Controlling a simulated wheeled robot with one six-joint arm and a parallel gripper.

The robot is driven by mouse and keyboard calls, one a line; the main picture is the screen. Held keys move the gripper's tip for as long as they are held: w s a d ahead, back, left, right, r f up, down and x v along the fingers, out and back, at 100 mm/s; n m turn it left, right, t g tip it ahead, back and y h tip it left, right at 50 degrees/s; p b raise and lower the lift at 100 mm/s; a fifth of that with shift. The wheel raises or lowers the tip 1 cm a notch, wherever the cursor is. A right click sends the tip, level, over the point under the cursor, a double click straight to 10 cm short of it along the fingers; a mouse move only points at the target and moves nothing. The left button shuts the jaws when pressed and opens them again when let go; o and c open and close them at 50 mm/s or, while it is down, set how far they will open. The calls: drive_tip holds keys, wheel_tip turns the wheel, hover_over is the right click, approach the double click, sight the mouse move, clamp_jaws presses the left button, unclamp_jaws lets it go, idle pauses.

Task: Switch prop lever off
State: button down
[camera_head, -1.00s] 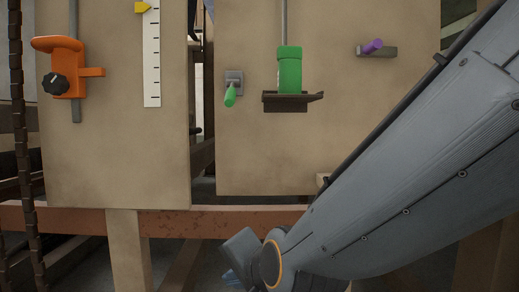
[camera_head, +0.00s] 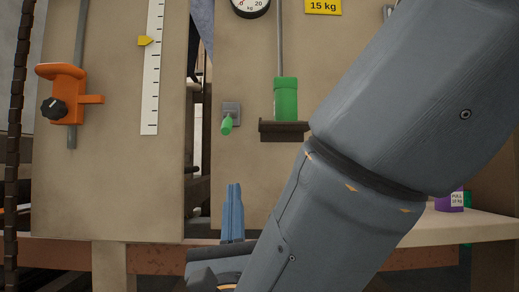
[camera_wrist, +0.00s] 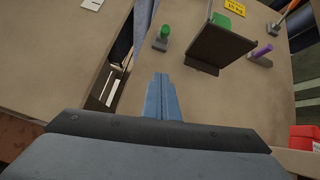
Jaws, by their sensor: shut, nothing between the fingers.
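Two small levers sit on the tan board, and no label shows which is the prop lever. The green lever (camera_head: 227,125) on a grey plate points downward, left of a green block on a dark shelf; it also shows in the wrist view (camera_wrist: 161,40). The purple lever (camera_wrist: 262,51) shows in the wrist view, right of the dark shelf, and is hidden behind my arm in the head view. My gripper (camera_head: 234,187) is shut and empty, its blue fingers pointing up just below the green lever in the head view. Its fingertips (camera_wrist: 161,78) also show in the wrist view.
The dark shelf (camera_head: 284,137) carrying the green block (camera_head: 286,98) juts from the board. An orange clamp (camera_head: 67,92) with a black knob and a white scale (camera_head: 152,65) are on the left board. A purple container (camera_head: 449,201) stands at the right.

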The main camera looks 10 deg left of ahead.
sight(228, 121)
idle(0.3)
drive_tip(key=w+a+r+b, duration=0.2)
drive_tip(key=w+r+b, duration=0.1)
drive_tip(key=r, duration=0.7)
drive_tip(key=shift+w+a+r, duration=0.15)
drive_tip(key=shift+w+a, duration=0.05)
drive_tip(key=shift+w, duration=0.7)
